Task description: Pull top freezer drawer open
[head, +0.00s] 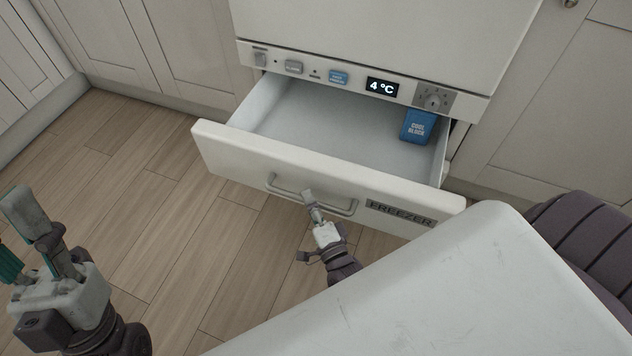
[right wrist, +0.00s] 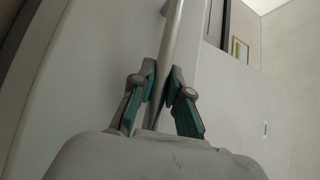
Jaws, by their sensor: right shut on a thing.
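The white freezer drawer (head: 290,165) stands pulled out below the fridge front, its inside showing. Its front carries a FREEZER label (head: 399,213) and a bar handle (head: 286,189). My right gripper (head: 310,200) is shut on the handle. In the right wrist view the fingers of my right gripper (right wrist: 160,85) close on both sides of the handle bar (right wrist: 171,45). A blue cool block (head: 418,126) lies in the drawer at the right. My left gripper (head: 45,240) is at the lower left, away from the drawer, with its fingers apart and nothing between them.
Cabinets (head: 150,50) flank the fridge. The wooden floor (head: 150,210) in front and to the left is clear.

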